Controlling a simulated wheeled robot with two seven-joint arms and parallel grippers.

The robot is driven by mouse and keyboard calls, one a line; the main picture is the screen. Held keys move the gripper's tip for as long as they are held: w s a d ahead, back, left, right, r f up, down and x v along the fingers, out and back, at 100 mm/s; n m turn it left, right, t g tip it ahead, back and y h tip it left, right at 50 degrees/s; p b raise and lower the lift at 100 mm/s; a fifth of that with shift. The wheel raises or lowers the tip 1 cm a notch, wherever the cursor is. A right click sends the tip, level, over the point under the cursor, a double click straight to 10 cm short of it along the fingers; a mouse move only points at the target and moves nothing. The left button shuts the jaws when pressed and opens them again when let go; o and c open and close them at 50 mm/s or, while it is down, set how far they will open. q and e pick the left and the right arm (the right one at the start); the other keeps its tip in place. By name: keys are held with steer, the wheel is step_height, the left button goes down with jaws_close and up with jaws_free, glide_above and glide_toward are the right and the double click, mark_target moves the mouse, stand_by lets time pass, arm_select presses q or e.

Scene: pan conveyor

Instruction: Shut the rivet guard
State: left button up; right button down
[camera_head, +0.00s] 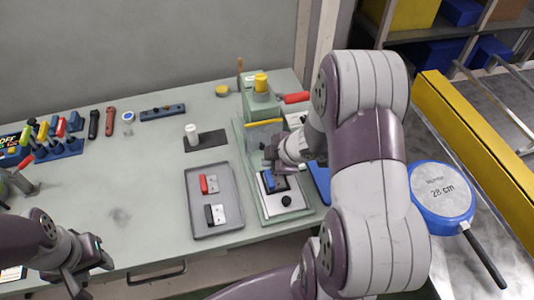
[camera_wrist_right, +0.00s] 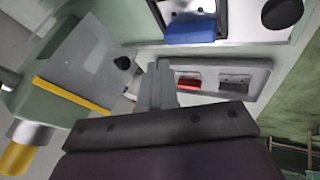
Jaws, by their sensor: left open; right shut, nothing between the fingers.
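The rivet guard is a clear panel with a yellow edge (camera_head: 264,123) on the green press fixture (camera_head: 245,160). In the right wrist view the panel (camera_wrist_right: 85,60) shows at left, with a black knob (camera_wrist_right: 122,63) and the yellow strip along its lower edge. I cannot tell its exact angle. My right gripper (camera_head: 270,160) is shut and empty over the fixture, between the guard and a blue-handled part (camera_head: 271,183). Its closed fingers (camera_wrist_right: 161,80) appear to the right of the knob, apparently apart from it. My left gripper (camera_head: 78,280) is open and empty at the table's front left.
The press has a yellow top (camera_head: 261,82) and red handle (camera_head: 296,98). A blue pan (camera_head: 440,190) lies right. The table's left middle is clear.

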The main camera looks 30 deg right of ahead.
mark_target(266, 138)
steer(key=shift+w+d+p, duration=0.15)
steer(key=shift+w+d, duration=0.1)
steer(key=shift+w, duration=0.35)
steer(key=shift+w+d+p, duration=0.15)
steer(key=shift+w+d, duration=0.05)
steer(key=shift+w, duration=0.4)
steer(key=shift+w+d, duration=0.2)
steer(key=shift+w, duration=0.35)
steer(key=shift+w+f+p, duration=0.4)
steer(key=shift+f, duration=0.1)
steer(key=shift+w+d+f, duration=0.15)
steer(key=shift+f, duration=0.05)
steer(key=shift+r, duration=0.15)
